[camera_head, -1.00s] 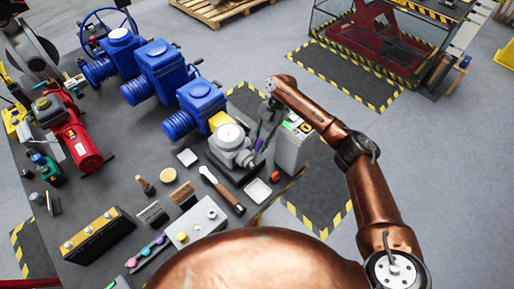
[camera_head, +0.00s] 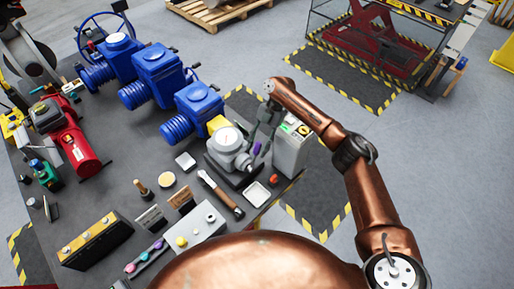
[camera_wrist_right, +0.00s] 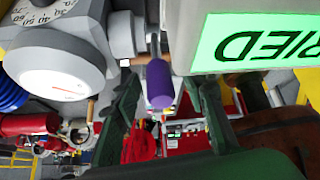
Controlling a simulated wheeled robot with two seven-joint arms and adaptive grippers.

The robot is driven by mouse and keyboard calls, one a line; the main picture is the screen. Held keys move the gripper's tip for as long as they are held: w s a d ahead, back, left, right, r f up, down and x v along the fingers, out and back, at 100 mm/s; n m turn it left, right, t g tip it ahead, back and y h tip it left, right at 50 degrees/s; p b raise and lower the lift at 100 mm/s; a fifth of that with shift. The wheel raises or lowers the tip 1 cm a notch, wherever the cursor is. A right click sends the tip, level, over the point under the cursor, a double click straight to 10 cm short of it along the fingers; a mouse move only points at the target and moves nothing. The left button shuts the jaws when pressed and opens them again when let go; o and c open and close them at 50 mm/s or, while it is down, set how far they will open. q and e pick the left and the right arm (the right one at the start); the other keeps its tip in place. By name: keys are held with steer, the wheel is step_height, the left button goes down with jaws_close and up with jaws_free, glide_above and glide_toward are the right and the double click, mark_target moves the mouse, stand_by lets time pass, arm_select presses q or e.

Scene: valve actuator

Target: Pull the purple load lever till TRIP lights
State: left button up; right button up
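The purple load lever (camera_head: 257,149) stands on the side of the grey valve actuator (camera_head: 228,142) with its round white dial. My right gripper (camera_head: 262,138) is beside the actuator, at the lever. In the right wrist view the purple lever grip (camera_wrist_right: 159,84) shows between my two dark green fingers (camera_wrist_right: 167,115). The fingers are apart, with a gap visible on both sides of the grip. A grey box (camera_head: 290,152) stands just right of the gripper. My left gripper is out of view.
Blue actuators (camera_head: 155,75) stand at the back of the dark bench. A wrench-like tool (camera_head: 221,195), a white tray (camera_head: 257,194) and a red button-like part (camera_head: 274,179) lie in front. A red machine (camera_head: 80,145) is at left. Open floor lies right.

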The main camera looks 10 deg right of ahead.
steer(key=v, duration=1.1)
steer(key=shift+r, duration=0.2)
steer(key=shift+w, duration=0.1)
